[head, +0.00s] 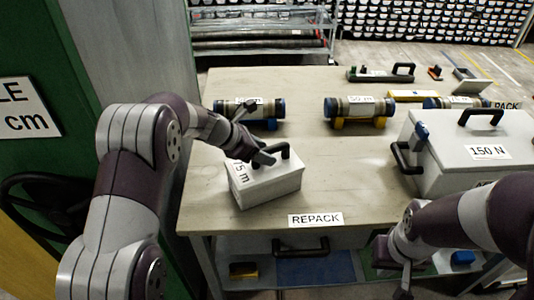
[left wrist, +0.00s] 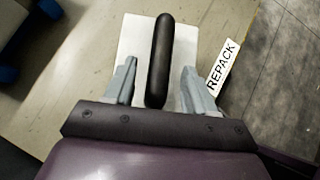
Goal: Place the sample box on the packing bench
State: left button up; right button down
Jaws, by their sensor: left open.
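The sample box (head: 268,185) is a small white box with a black top handle and a label ending in "5 m". It rests on the bench (head: 350,195) near the front edge, behind the "REPACK" label (head: 316,219). My left gripper (head: 262,157) is over the box at its handle. In the left wrist view, the open fingers (left wrist: 156,85) stand on either side of the black handle (left wrist: 162,55), with gaps visible. The white box top (left wrist: 133,45) shows below them. My right gripper (head: 400,285) hangs in front of the bench at the lower right; its fingers are unclear.
A large white "150 N" case (head: 465,165) with black handles stands at the right of the bench. Core tubes (head: 358,108) lie on cradles along the back. The bench middle is clear.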

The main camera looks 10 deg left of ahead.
pick_arm(q)
jog(key=a+r+n+t+y, duration=0.2)
jog(key=a+r+n+t, duration=0.3)
jog(key=r+n, duration=0.7)
jog(key=s+f+n+g+y, duration=0.1)
jog(key=s+f+n+g, duration=0.2)
jog(key=s+n, duration=0.6)
jog(key=s+a+f+n+g+y, duration=0.1)
jog(key=s+f+n, duration=0.5)
jog(key=n, duration=0.8)
jog(key=s+f+n+g+y, duration=0.3)
jog(key=s+f+n+g, duration=0.1)
jog(key=s+n, duration=0.7)
jog(key=shift+s+a+f+n+g, duration=0.3)
jog(key=shift+s+f+n+g, duration=0.15)
jog(key=shift+f, duration=0.35)
jog(key=shift+r+p, duration=0.45)
jog(key=shift+r, duration=0.2)
jog(key=shift+w, duration=0.1)
